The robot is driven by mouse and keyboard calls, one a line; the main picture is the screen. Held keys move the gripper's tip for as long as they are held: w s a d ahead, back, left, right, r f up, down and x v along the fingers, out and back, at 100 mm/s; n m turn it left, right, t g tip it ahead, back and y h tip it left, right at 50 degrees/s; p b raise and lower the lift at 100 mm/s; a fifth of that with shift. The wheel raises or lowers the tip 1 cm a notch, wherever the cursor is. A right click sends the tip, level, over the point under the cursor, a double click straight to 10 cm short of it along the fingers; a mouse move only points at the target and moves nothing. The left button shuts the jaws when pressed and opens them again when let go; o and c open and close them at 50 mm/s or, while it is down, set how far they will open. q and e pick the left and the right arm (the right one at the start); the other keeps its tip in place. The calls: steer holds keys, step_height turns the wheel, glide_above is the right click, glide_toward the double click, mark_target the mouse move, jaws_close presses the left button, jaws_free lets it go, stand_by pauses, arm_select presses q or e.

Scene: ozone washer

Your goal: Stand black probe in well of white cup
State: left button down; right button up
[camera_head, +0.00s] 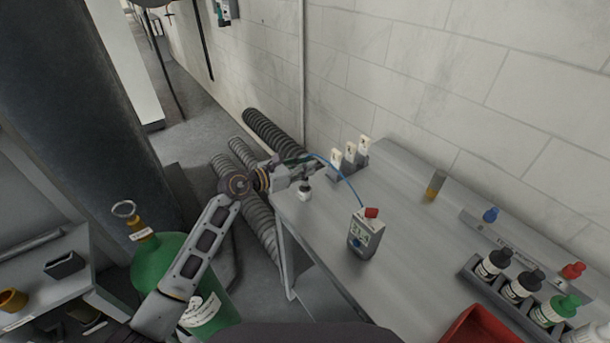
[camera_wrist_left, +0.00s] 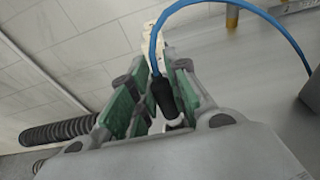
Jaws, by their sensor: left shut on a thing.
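My left gripper (camera_head: 300,168) is over the far left corner of the bench. Its fingers, with green pads, also show in the left wrist view (camera_wrist_left: 155,95). It is shut on the black probe (camera_wrist_left: 163,98), whose blue cable (camera_wrist_left: 205,4) arcs away to the meter. In the head view the small white cup (camera_head: 304,193) stands on the bench just below the gripper, with something dark at its top. In the left wrist view a white part of it (camera_wrist_left: 177,124) shows beside the probe's lower end. I cannot tell whether the probe is inside the well. My right gripper is out of view.
A grey meter (camera_head: 366,236) with a red top stands right of the cup. White-tagged holders (camera_head: 350,155) stand behind. A rack of bottles (camera_head: 522,287) and a red bin (camera_head: 478,326) are at the right. The bench middle (camera_head: 425,235) is clear.

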mark_target(305, 188)
arm_select(q)
steer(key=shift+f, duration=1.7)
